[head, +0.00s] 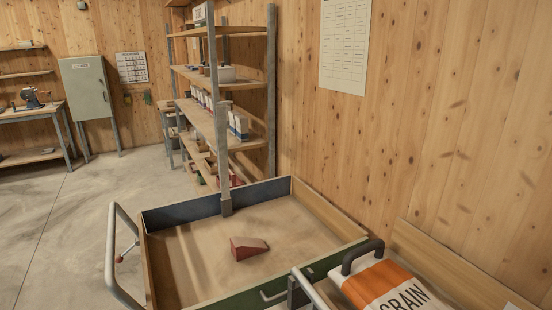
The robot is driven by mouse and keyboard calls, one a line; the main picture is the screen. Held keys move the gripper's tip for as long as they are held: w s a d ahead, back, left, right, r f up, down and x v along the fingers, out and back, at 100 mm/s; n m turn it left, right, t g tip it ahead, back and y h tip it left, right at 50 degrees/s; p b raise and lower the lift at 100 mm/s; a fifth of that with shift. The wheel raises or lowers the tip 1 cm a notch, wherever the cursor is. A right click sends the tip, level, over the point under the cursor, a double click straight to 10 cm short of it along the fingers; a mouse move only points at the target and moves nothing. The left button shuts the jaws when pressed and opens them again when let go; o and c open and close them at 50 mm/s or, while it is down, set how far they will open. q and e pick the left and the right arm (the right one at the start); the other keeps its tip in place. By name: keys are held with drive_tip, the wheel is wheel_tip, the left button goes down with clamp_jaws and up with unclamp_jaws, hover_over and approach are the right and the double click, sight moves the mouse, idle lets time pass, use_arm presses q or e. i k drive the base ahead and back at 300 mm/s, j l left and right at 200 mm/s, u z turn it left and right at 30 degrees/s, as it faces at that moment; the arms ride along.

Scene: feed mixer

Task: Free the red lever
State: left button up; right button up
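A red wedge-shaped block (248,247) with a paler tan end lies on the dusty floor of the bin (200,276), apart from the walls. The bin has a dark blue back wall (185,213) and a green front wall (245,301). Neither of my grippers is in view.
A white and orange grain bag (378,285) lies at the lower right, with a dark curved handle (361,252) at its edge. Grey metal bars stand by the bin's front right. Shelves (215,125) stand behind the bin. The concrete floor (60,230) at left is clear.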

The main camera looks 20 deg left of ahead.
sight(119, 258)
drive_tip(key=k+j+u, duration=0.15)
drive_tip(key=j+u, duration=0.2)
drive_tip(key=j, duration=0.3)
drive_tip(key=k+j+u, duration=0.1)
drive_tip(key=j+u, duration=0.3)
drive_tip(key=j, duration=0.3)
drive_tip(key=j+u, duration=0.35)
drive_tip(key=j, duration=0.35)
